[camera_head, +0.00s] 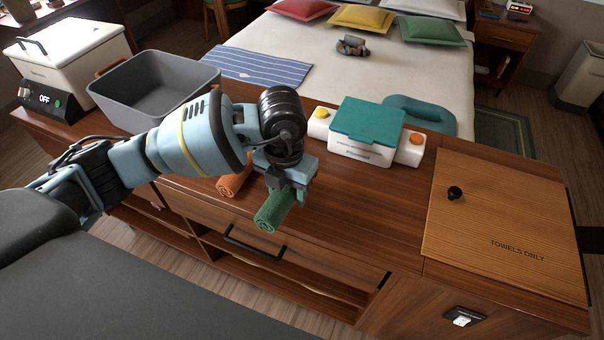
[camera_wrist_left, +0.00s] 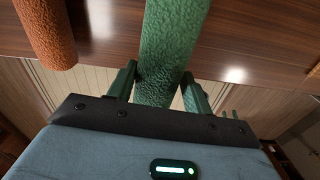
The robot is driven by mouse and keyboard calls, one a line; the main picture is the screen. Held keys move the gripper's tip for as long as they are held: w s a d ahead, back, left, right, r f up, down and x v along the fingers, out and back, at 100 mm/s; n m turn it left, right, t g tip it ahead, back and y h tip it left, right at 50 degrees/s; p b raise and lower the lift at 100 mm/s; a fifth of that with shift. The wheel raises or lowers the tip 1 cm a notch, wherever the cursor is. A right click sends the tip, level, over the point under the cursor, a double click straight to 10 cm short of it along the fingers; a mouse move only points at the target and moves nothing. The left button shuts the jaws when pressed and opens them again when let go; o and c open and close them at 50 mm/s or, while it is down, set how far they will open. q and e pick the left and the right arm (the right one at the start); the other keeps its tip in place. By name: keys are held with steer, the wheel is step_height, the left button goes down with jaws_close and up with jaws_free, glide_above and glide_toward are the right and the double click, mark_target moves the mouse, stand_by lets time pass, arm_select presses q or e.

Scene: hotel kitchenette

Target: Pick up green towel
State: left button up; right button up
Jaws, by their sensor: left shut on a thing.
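The green towel (camera_head: 274,212) is a rolled cylinder at the front edge of the wooden counter in the head view. My left gripper (camera_head: 291,190) is over it and shut on it. In the left wrist view the green towel (camera_wrist_left: 165,60) runs between the two fingers of my left gripper (camera_wrist_left: 160,85). I cannot tell whether the towel touches the counter. My right gripper is not in view.
A rolled orange towel (camera_head: 234,180) lies just left of the green one and also shows in the left wrist view (camera_wrist_left: 47,32). A grey bin (camera_head: 152,115) stands to the left. A white box with a teal lid (camera_head: 368,124) stands behind. A "TOWELS ONLY" wooden lid (camera_head: 490,215) is at right.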

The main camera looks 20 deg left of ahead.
mark_target(260, 217)
arm_select(q)
steer(key=s, duration=0.2)
steer(key=s+a, duration=0.1)
steer(key=s, duration=0.2)
steer(key=s+a, duration=0.1)
steer(key=s, duration=0.2)
steer(key=shift+r, duration=0.4)
